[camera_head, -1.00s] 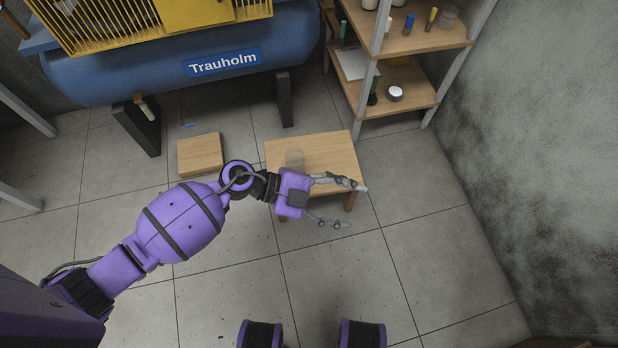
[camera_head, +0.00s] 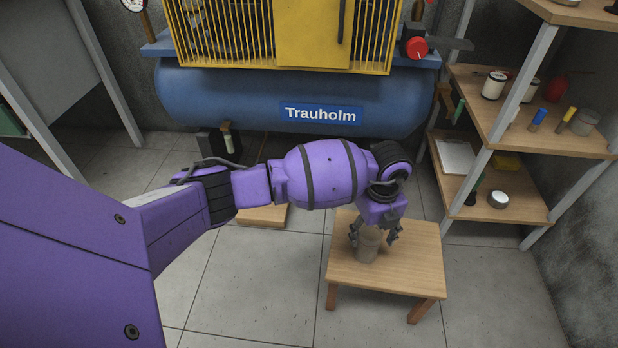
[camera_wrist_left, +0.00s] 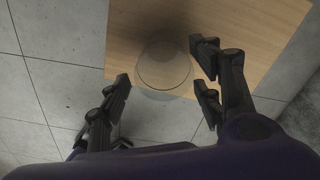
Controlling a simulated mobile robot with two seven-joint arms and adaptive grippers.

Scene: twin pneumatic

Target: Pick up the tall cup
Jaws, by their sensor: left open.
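The tall cup (camera_head: 367,247) is a greyish, see-through cup standing upright on a small wooden table (camera_head: 410,268). In the left wrist view the cup (camera_wrist_left: 163,66) shows as a round glassy shape near the table's edge. My left gripper (camera_head: 374,236) points down at the cup, with its fingers around the cup's upper part in the head view. In the wrist view the open fingers (camera_wrist_left: 163,88) lie to either side of the cup, with gaps visible. Whether a finger touches the cup I cannot tell. My right gripper is not in view.
A blue compressor tank (camera_head: 250,100) stands behind the table. A shelf rack (camera_head: 505,205) with jars and tools stands at the right. A low wooden block (camera_head: 262,216) lies on the floor, partly behind my left arm. The table's right part is clear.

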